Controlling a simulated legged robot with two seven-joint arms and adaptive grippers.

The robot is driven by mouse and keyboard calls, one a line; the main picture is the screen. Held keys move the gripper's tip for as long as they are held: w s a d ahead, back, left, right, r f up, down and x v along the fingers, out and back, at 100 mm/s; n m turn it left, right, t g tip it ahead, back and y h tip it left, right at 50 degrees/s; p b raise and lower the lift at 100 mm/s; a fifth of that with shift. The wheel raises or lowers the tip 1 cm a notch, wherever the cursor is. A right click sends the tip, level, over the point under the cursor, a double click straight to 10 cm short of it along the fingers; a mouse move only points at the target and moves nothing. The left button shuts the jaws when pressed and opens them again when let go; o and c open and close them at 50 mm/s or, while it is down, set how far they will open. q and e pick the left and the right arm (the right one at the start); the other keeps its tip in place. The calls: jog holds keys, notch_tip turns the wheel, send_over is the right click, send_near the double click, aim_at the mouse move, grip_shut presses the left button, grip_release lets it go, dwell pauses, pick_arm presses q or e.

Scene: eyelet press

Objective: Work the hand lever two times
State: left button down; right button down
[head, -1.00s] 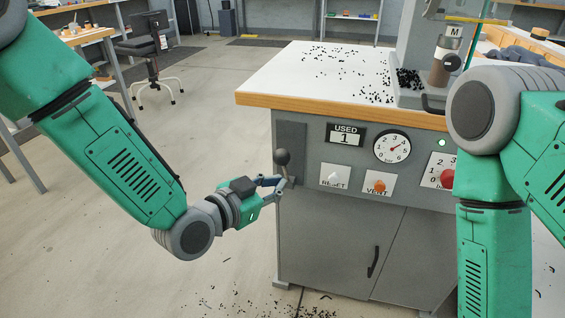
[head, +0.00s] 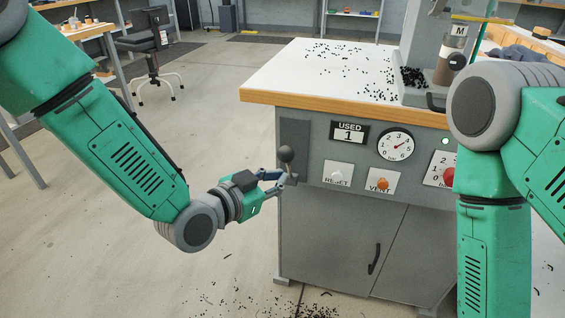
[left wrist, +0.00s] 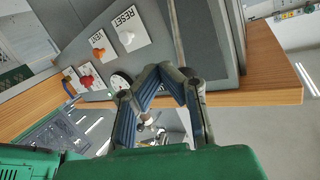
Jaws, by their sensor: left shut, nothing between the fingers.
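The hand lever has a dark ball knob (head: 286,154) and sits at a dark slotted plate on the left of the grey press cabinet's front. The knob stands near the plate's lower half. My left gripper (head: 279,180) is shut and empty, just below the knob, with its fingertips close to the lever; whether they touch it I cannot tell. In the left wrist view the shut fingers (left wrist: 161,72) are in front of the cabinet's panel. The "USED" counter (head: 348,133) reads 1. My right arm shows at the right, but its gripper is out of the frame.
Beside the lever are a white RESET switch (head: 338,174), an orange VENT button (head: 382,184), a round dial (head: 396,145) and a red knob (head: 449,176). The white worktop (head: 300,75) has a wooden edge and scattered black bits. Open floor lies left of the cabinet.

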aim_at(281, 160)
pick_arm(q)
jog(key=shift+d, duration=0.25)
jog(key=shift+r, duration=0.1)
jog(key=shift+w+a+r, duration=0.15)
jog(key=shift+w+r, duration=0.05)
jog(key=shift+w, duration=0.1)
jog(key=shift+w+d+r+p, duration=0.3)
jog(key=shift+w+r+p, duration=0.1)
jog(key=shift+w, duration=0.35)
jog(key=shift+w+d+r+p, duration=0.25)
jog(key=shift+w+r+p, duration=0.15)
jog(key=shift+w, duration=0.35)
dwell(2.0)
jog(key=shift+s, duration=0.1)
dwell(0.4)
jog(key=shift+s+a+f, duration=0.15)
jog(key=shift+s+f, duration=0.2)
jog(key=shift+s, duration=0.25)
jog(key=shift+s+a+f, duration=0.2)
jog(key=shift+s+f, duration=0.1)
jog(key=shift+s, duration=0.3)
jog(key=shift+s+a+f, duration=0.15)
jog(key=shift+s+f, duration=0.2)
jog(key=shift+s, duration=0.25)
